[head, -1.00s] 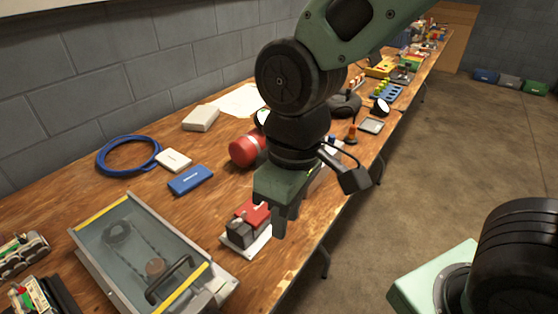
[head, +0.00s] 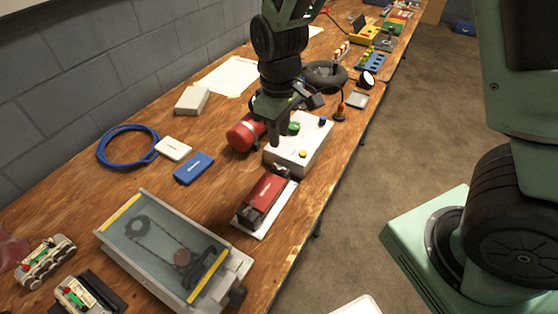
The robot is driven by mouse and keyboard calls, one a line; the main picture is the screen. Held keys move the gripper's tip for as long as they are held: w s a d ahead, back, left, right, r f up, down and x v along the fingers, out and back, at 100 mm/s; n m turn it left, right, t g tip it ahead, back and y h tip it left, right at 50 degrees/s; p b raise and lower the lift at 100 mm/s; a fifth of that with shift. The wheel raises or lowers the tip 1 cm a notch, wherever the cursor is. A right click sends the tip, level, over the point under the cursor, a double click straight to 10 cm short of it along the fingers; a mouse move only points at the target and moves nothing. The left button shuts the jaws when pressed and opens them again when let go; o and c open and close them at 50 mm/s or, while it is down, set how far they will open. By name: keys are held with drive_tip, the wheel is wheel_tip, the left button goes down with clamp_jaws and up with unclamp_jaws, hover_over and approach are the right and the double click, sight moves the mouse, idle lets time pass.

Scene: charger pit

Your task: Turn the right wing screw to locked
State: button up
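I cannot clearly make out a wing screw in the head view. A red unit with a dark front end (head: 265,191) sits on a white plate (head: 250,229) near the table's right edge; a small grey part (head: 281,169) shows at its far end. A grey case with a clear lid (head: 160,240) stands in front, with a dark knob (head: 237,297) at its right corner. My gripper (head: 281,138) points down beyond the red unit, over or beside a white box. Its fingers overlap in the view, and nothing is visibly held.
The white box (head: 290,160) carries green, yellow and blue buttons. A red cylinder (head: 244,134) lies left of it. A blue box (head: 194,168), a small white box (head: 173,148) and a coiled blue cable (head: 127,147) lie further left. Bare wood (head: 215,205) separates the case from the red unit.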

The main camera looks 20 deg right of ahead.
sight(279, 168)
wheel_tip(279, 168, down, 10)
drive_tip(key=shift+f, duration=0.15)
idle(0.3)
clamp_jaws()
